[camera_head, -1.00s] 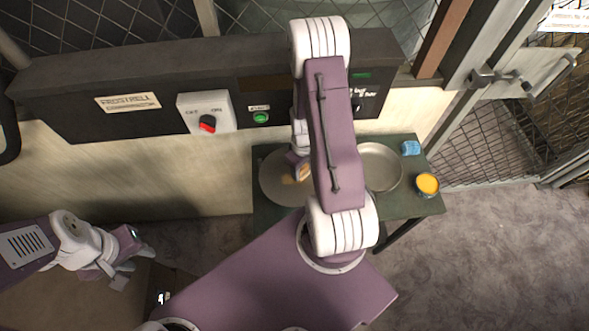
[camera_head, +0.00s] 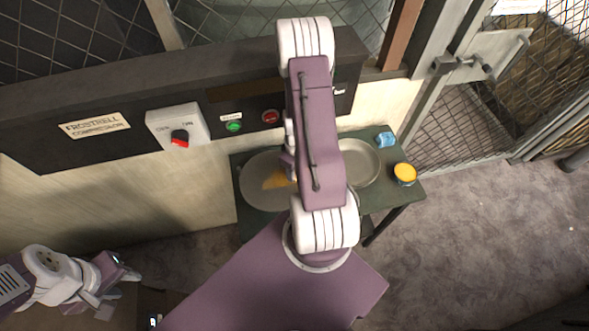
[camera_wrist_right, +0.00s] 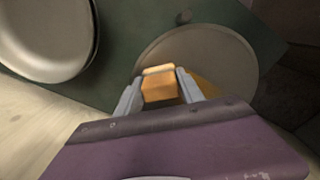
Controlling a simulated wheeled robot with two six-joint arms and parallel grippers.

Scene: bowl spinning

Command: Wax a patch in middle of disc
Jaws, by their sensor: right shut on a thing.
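The grey disc (camera_head: 258,192) lies on the left part of a dark green table, and it also shows in the right wrist view (camera_wrist_right: 190,42). A yellow-orange wax patch (camera_head: 274,180) shows on it near the middle. My right gripper (camera_wrist_right: 158,85) is shut on an orange block (camera_wrist_right: 158,80) over the disc; whether the block touches the disc I cannot tell. In the head view my right arm hides this gripper and part of the disc. My left gripper (camera_head: 108,298) is empty at the lower left, its fingers apart, away from the table.
A pale bowl (camera_head: 362,163) stands on the table (camera_head: 383,199) right of the disc. A yellow-topped tin (camera_head: 404,174) and a blue tin (camera_head: 386,139) are at its right end. A control panel with a red switch (camera_head: 180,138) is on the wall behind.

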